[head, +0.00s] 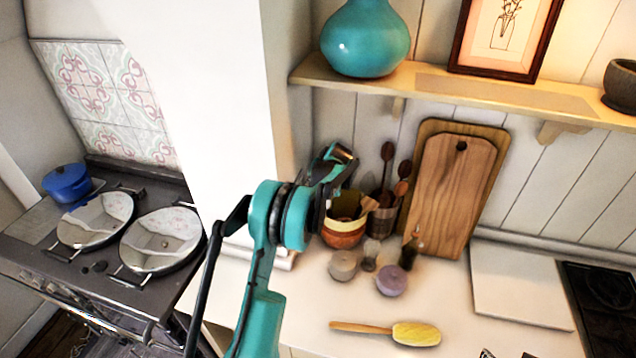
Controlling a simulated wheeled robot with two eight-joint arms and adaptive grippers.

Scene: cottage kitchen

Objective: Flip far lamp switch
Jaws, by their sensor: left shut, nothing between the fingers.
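My left gripper (341,154) is at the upper end of my teal arm, in front of the white wall corner and a little above the utensil pots. It is shut, with nothing seen between its fingers. No lamp and no lamp switch can be made out in the head view. My right gripper is not in view.
A wooden shelf (420,82) holds a teal vase (365,38), a framed drawing (507,32) and a stone mortar (620,86). Below are utensils, cutting boards (455,190), small jars (391,281) and a yellow brush (415,334). A range cooker (130,283) stands left.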

